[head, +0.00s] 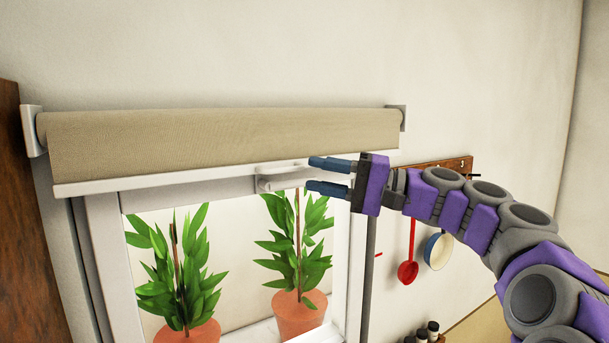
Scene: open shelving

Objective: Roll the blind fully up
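The beige blind (215,138) is rolled up at the top of the window, between two wall brackets. Its white bottom bar (120,184) hangs just under the roll. A white handle (280,176) sticks out below the bar near its right part. My gripper (328,176) is to the right of the handle, with its two blue fingers pointing left and spread apart. The fingertips are close to the handle's right end. Nothing shows between the fingers, and I cannot tell whether one touches the handle. The window glass below the bar is uncovered.
Two potted plants (180,270) (298,250) stand behind the window. A rack (448,165) with a red ladle (408,270) and a blue pan (438,250) hangs on the wall behind my arm. Small jars (428,332) stand at the bottom. A brown wooden panel (25,220) is at the left edge.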

